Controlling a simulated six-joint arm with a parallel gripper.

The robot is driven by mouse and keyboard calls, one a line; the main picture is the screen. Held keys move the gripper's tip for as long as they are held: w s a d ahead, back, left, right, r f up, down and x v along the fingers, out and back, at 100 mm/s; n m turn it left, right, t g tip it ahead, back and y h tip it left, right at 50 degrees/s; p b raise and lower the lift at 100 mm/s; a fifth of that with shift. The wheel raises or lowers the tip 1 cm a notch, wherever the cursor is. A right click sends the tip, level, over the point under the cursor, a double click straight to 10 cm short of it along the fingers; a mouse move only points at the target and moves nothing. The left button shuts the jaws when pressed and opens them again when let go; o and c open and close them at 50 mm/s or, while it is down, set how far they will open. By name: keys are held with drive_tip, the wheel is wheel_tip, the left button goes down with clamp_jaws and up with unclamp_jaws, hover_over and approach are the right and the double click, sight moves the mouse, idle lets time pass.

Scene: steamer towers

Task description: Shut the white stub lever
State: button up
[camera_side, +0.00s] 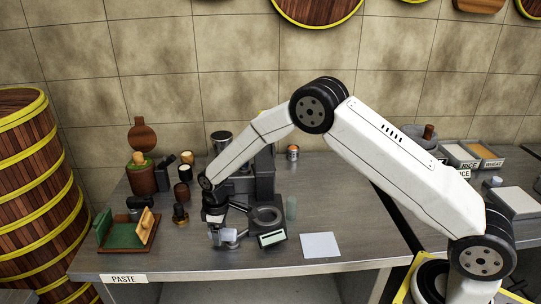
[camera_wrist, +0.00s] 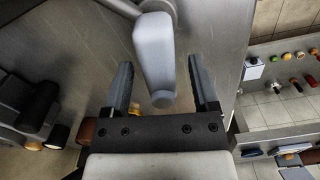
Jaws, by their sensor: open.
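The white stub lever (camera_wrist: 155,52) shows in the wrist view as a rounded white paddle on a grey metal arm coming in from the top. My gripper (camera_wrist: 160,62) is open, with one dark finger on each side of the lever. Gaps show between the lever and both fingers, so I see no grip on it. In the side view my gripper (camera_side: 222,236) is low at the front left of a dark machine (camera_side: 262,180) on the metal bench. There the lever is hard to tell apart from the gripper.
A dark ring-shaped holder (camera_side: 265,216) and a small display (camera_side: 272,238) sit just right of my gripper. A green-based wooden tray (camera_side: 125,236) and several dark jars stand to the left. A white sheet (camera_side: 320,245) lies to the right, with clear bench around it.

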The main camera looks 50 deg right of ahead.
clamp_jaws()
drive_tip(key=shift+m, duration=0.3)
drive_tip(key=m, duration=0.2)
drive_tip(key=d+m, duration=0.1)
drive_tip(key=m, duration=0.1)
drive_tip(key=shift+w+d, duration=0.1)
drive_tip(key=shift+w, duration=0.15)
drive_tip(key=m, duration=0.1)
drive_tip(key=d+m, duration=0.1)
drive_tip(key=m, duration=0.1)
drive_tip(key=shift+m, duration=0.3)
drive_tip(key=m, duration=0.2)
drive_tip(key=d+m, duration=0.1)
drive_tip(key=m, duration=0.1)
drive_tip(key=shift+s+d, duration=0.1)
drive_tip(key=shift+s, duration=0.1)
drive_tip(key=shift+s+d+f+m, duration=0.1)
drive_tip(key=shift+s+d+m, duration=0.1)
drive_tip(key=shift+m, duration=0.75)
drive_tip(key=shift+s+d+m, duration=0.1)
drive_tip(key=shift+d+m, duration=0.05)
drive_tip(key=shift+m, duration=0.8)
